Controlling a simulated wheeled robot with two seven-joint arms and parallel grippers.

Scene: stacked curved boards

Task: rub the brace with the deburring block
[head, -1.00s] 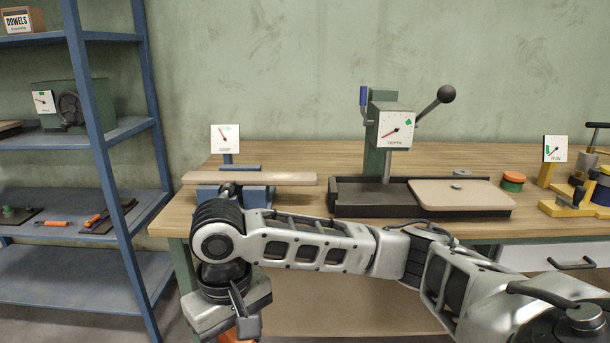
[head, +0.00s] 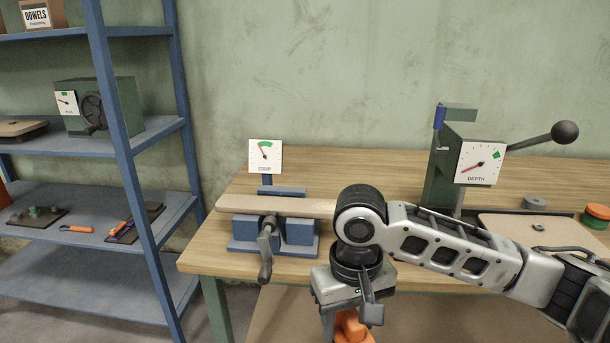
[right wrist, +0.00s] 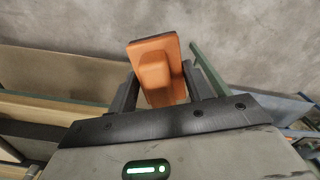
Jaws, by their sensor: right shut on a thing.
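The brace appears to be the long tan wooden board (head: 270,206), lying level in the jaws of a blue vise (head: 273,233) on the bench. Its right end is hidden behind my right arm. My right gripper (head: 343,316) hangs pointing down in front of the bench edge, right of the vise handle and below the board. It is shut on an orange block (head: 351,328), which looks to be the deburring block. In the right wrist view the orange block (right wrist: 155,70) sits between the two fingers, apart from the board. My left gripper is not in view.
A vise handle (head: 265,250) sticks out at the front. A grip gauge (head: 265,156) stands behind the vise. A drill press (head: 470,165) with a depth dial and a tan board (head: 535,232) are at right. A blue shelf (head: 150,170) stands at left.

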